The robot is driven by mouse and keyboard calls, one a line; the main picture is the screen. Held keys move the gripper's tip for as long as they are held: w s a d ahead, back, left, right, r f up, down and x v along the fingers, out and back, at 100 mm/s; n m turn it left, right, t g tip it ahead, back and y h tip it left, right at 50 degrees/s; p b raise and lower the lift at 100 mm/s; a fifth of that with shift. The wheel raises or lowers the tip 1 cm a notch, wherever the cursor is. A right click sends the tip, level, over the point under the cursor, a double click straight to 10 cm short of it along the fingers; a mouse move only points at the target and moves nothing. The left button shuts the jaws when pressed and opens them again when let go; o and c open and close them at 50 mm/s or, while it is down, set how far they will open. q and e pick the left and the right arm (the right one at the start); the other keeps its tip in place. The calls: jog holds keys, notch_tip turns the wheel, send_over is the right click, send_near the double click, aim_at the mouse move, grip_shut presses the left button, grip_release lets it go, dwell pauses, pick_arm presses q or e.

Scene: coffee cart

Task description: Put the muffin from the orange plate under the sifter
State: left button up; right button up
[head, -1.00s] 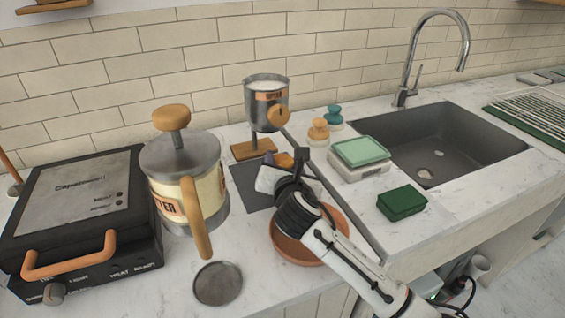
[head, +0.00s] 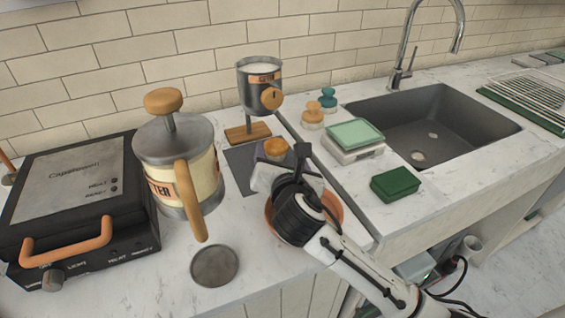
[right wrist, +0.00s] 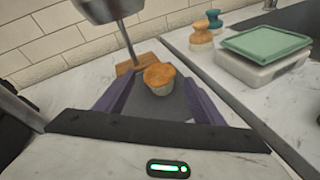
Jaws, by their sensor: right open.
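The muffin (right wrist: 160,79) has a golden top and a pale wrapper. It stands upright on the dark grey mat (right wrist: 158,104), near the sifter's wooden base, and also shows in the head view (head: 275,148). The sifter (head: 261,88) is a metal cup with an orange knob on a stand with a wooden base (head: 247,133). Its cup hangs over the far end of the mat. My right gripper (right wrist: 160,100) is open, its purple fingers to either side of the muffin with gaps visible. The orange plate (head: 334,205) is mostly hidden below my right arm.
A cream dispenser (head: 182,165) and a black press (head: 75,205) stand at left, with a round dark disc (head: 214,265) in front. A scale (head: 354,141), green box (head: 395,184), two stampers and the sink (head: 440,125) are at right.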

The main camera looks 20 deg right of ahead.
jog(key=v, duration=0.6)
dwell(2.0)
